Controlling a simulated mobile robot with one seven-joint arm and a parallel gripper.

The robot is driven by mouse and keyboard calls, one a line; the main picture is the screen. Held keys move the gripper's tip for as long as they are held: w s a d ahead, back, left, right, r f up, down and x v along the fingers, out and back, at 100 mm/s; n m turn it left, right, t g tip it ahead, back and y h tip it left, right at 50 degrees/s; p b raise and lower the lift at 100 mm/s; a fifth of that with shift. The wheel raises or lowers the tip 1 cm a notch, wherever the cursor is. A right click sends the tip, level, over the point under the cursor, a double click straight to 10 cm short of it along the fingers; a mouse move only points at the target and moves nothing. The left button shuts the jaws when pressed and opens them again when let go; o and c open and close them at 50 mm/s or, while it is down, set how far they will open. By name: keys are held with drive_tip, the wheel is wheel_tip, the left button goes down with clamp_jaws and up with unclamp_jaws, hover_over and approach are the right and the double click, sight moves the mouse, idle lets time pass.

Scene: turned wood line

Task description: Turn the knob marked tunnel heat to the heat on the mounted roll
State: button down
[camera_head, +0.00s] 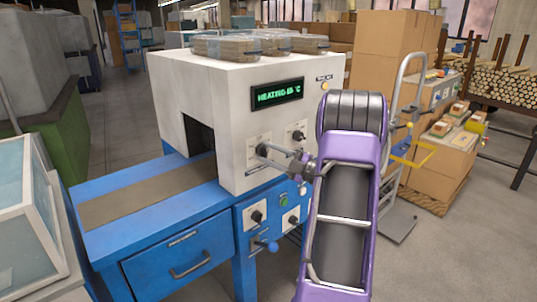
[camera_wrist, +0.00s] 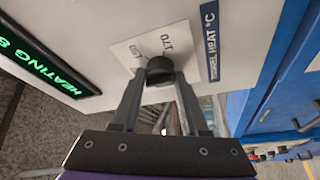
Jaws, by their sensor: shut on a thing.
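The tunnel heat knob (camera_wrist: 160,68) is black and sits on a white dial plate (camera_wrist: 150,46) in the wrist view. The plate reads 170 on one side; another number is too obscured to read. A dark blue label (camera_wrist: 209,40) beside it reads HEAT °C, its first word partly unclear. My gripper (camera_wrist: 160,80) is shut on the knob. In the head view my gripper (camera_head: 264,151) reaches the lower left dial on the white machine front (camera_head: 225,120). The green display (camera_head: 277,94) reads HEATING, with unclear digits. I cannot make out the mounted roll.
Another knob (camera_head: 298,136) is up and right of my gripper. Two more knobs (camera_head: 257,216) (camera_head: 292,220) and a blue-handled lever (camera_head: 270,246) are below on the blue frame. Wrapped packs (camera_head: 225,47) lie on top. A hand truck (camera_head: 402,130) and cartons (camera_head: 385,45) stand at right.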

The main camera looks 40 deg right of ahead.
drive_tip(key=shift+c, duration=2.1)
unclamp_jaws()
drive_tip(key=shift+s, duration=0.1)
drive_tip(key=v, duration=1.7)
drive_tip(key=shift+d+r, duration=0.1)
drive_tip(key=shift+r, duration=0.05)
